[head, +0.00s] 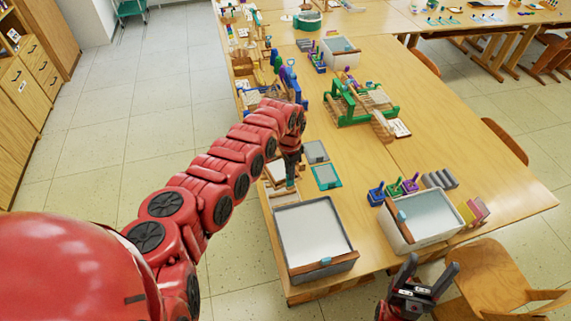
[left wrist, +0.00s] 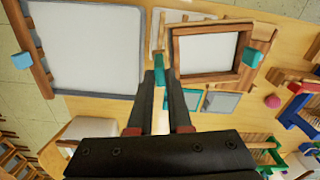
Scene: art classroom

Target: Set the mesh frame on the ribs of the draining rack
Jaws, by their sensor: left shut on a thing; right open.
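The mesh frame (left wrist: 176,52) is a brown wooden frame around a pale sheet, with teal tabs. My left gripper (left wrist: 168,82) is shut on its near teal tab (left wrist: 159,70). In the head view my left gripper (head: 290,166) partly hides the frame (head: 274,172). Light wooden slats, seemingly the draining rack (left wrist: 264,34), show past the frame's edge. The frame appears over the rack; I cannot tell whether it touches the ribs. My right gripper (head: 420,284) is open and empty at the bottom of the head view.
A grey tub (head: 312,228) with a wooden bar stands in front of the frame. Beside the frame lie a teal-edged panel (head: 327,177) and a grey panel (head: 316,151). A white tub (head: 422,236) and green loom (head: 352,102) stand right. The table's middle is fairly clear.

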